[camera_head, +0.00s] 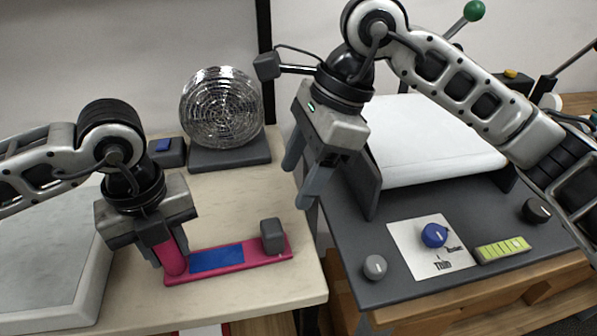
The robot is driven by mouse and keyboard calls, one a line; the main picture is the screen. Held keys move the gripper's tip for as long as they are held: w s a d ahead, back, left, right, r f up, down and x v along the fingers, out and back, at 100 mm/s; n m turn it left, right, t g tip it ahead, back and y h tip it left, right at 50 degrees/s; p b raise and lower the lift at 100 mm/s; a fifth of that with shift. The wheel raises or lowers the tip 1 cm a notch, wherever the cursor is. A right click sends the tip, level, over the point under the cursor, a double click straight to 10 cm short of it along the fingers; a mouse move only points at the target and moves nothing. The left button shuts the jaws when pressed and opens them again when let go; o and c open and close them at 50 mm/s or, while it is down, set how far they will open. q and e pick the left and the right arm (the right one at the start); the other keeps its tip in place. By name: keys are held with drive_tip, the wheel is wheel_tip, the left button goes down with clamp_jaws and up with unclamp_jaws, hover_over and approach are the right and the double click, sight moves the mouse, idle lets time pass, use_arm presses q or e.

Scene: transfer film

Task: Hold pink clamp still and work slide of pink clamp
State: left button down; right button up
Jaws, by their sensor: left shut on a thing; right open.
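The pink clamp (176,277) lies on the pale tabletop at the front left. It is a long pink bar with a blue panel (216,259) on top, a pink upright post (171,257) at its left end and a grey block (271,236), which looks like its slide, near its right end. My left gripper (168,262) is shut on the pink post, pointing down. My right gripper (298,183) is open and empty, above and to the right of the grey block, apart from it. Part of the post is hidden by the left fingers.
A round silvery mesh fan (222,108) on a dark base stands behind. A pale tray (85,285) lies far left.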

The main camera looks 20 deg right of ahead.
use_arm(q)
drive_tip(key=c, duration=1)
unclamp_jaws()
